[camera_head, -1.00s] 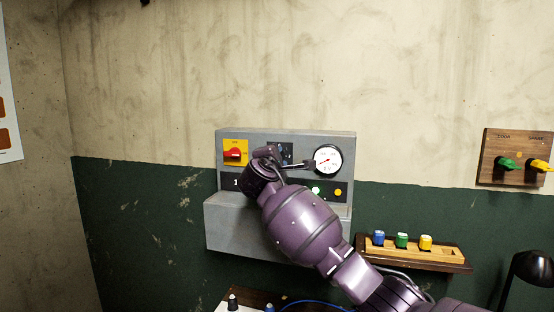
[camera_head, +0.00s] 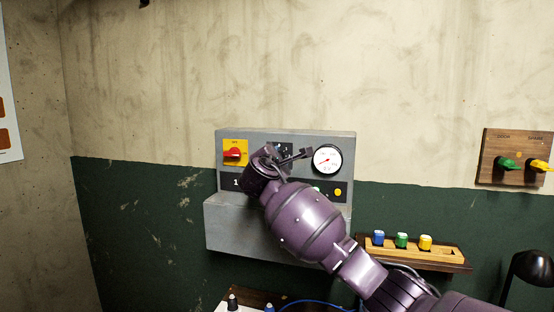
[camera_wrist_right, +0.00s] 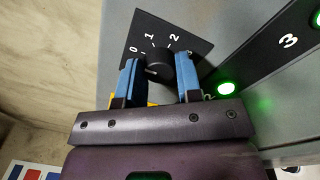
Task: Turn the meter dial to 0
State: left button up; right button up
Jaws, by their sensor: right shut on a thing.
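The meter dial is a round black knob (camera_wrist_right: 160,65) on a dark plate (camera_wrist_right: 182,27) marked 0, 1 and 2 in the right wrist view. My right gripper (camera_wrist_right: 158,60) has its blue fingers on either side of the knob and is shut on it. Which number the knob points at is not clear. In the head view my right gripper (camera_head: 280,155) covers most of the dial plate on the grey panel (camera_head: 300,135). The round white gauge (camera_head: 327,158) right of it has a red needle pointing to the lower left. My left gripper is out of view.
A red switch on a yellow plate (camera_head: 235,145) sits left of my gripper. Green (camera_wrist_right: 226,88) and yellow (camera_head: 337,192) lights are below the gauge. A wooden tray (camera_head: 445,262) with coloured blocks and a wooden switch board (camera_head: 515,148) are to the right.

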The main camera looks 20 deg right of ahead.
jog(key=o, duration=0.9)
jog(key=shift+o, duration=0.2)
jog(key=b+v, duration=0.2)
jog(key=v, duration=0.9)
jog(key=shift+w, duration=0.1)
